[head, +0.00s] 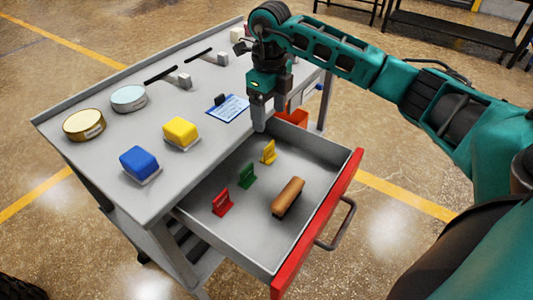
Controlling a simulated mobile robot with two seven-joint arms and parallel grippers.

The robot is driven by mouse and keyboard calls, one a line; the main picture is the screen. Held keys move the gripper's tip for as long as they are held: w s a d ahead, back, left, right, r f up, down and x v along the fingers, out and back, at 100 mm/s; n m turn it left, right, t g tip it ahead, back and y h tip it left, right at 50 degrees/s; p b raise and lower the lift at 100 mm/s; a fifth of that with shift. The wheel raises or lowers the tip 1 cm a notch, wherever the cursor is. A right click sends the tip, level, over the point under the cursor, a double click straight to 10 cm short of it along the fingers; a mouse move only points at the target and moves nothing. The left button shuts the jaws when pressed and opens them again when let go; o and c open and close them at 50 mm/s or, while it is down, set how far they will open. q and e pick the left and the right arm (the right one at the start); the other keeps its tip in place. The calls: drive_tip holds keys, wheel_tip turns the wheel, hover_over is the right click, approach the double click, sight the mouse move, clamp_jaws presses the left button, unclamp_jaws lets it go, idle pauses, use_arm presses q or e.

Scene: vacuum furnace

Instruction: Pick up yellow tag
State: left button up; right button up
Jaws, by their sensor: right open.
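The yellow tag (268,152) stands upright in the open drawer (240,240), towards its back, beyond a green tag (247,176) and a red tag (222,202). My right gripper (266,122) points down above the drawer's back left edge, a little above and behind the yellow tag in the picture. It is open with nothing seen between its fingers, and it is apart from the tag. My left gripper is not in the picture.
A brown-handled brush (288,197) lies in the drawer near its red front (318,228). On the grey cart top (100,165) stand a yellow block (180,131), a blue block (139,162), two round tins and a blue clipboard (229,108).

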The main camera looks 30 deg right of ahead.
sight(269, 145)
drive_tip(key=f, duration=0.8)
drive_tip(key=f+b, duration=0.1)
drive_tip(key=f, duration=0.2)
drive_tip(key=shift+s+a+f, duration=0.2)
drive_tip(key=shift+s+f, duration=0.05)
drive_tip(key=shift+f, duration=0.15)
drive_tip(key=shift+c, duration=0.4)
drive_tip(key=shift+r, duration=0.1)
drive_tip(key=c, duration=1)
